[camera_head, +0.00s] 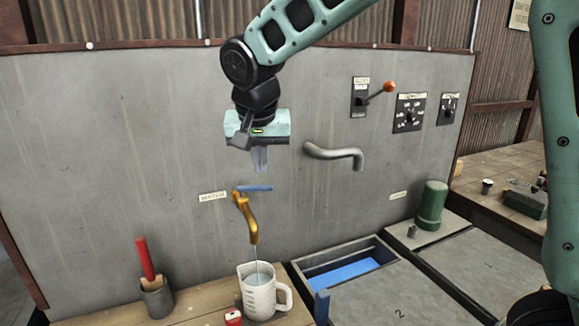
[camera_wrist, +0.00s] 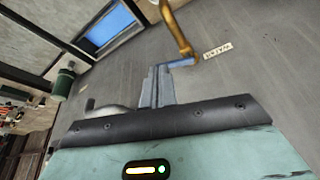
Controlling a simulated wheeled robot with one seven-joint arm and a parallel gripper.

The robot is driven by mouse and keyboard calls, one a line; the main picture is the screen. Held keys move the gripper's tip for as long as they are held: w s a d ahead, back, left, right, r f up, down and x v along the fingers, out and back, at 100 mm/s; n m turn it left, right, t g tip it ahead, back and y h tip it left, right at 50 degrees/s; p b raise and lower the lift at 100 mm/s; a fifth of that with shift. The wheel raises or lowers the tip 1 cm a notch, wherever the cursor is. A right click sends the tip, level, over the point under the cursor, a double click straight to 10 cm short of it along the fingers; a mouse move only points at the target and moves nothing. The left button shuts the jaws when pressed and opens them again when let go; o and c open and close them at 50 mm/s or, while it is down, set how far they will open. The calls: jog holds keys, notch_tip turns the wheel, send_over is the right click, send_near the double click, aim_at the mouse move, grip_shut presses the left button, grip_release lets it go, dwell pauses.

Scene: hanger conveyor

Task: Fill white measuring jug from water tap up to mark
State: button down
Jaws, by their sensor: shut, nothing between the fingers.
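The white measuring jug (camera_head: 262,293) stands upright on the wooden bench, its handle to the right, below the brass water tap (camera_head: 246,217). A thin stream runs from the spout into the jug, and some water shows inside; its level against the mark is too small to read. The tap's blue lever (camera_head: 255,188) points right; it also shows in the wrist view (camera_wrist: 181,63). My gripper (camera_head: 260,168) is shut and empty, just above the lever. In the wrist view its fingertips (camera_wrist: 158,70) appear close to the lever's end; I cannot tell whether they touch.
A grey bent pipe (camera_head: 335,153) sticks out from the panel to the right of my gripper. A red-handled tool stands in a cup (camera_head: 156,297) at left. A small red object (camera_head: 233,318) is in front of the jug. A basin (camera_head: 345,268) with blue inside lies at right.

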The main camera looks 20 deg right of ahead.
aim_at(266, 186)
jog(key=p+x, duration=0.1)
jog(key=x, duration=0.2)
jog(key=w+p+x, duration=0.1)
jog(key=p+x, duration=0.1)
jog(key=x, duration=0.2)
jog(key=d+p+x, duration=0.1)
jog(key=p+x, duration=0.1)
jog(key=x, duration=0.1)
jog(key=shift+w, duration=0.45)
jog(key=shift+w+d+f+p, duration=0.1)
jog(key=shift+w+p, duration=0.05)
jog(key=shift+w, duration=0.25)
jog(key=shift+w+d+f+p, duration=0.1)
jog(key=shift+w+p, duration=0.05)
jog(key=shift+w, duration=0.25)
jog(key=w+d+n+y, duration=0.1)
jog(key=n, duration=0.1)
jog(key=shift+w+d+n, duration=0.15)
jog(key=shift+n, duration=0.15)
jog(key=shift+w+d+b, duration=0.1)
jog(key=shift+w+b, duration=0.25)
jog(key=shift+b, duration=0.25)
jog(key=shift+s, duration=0.1)
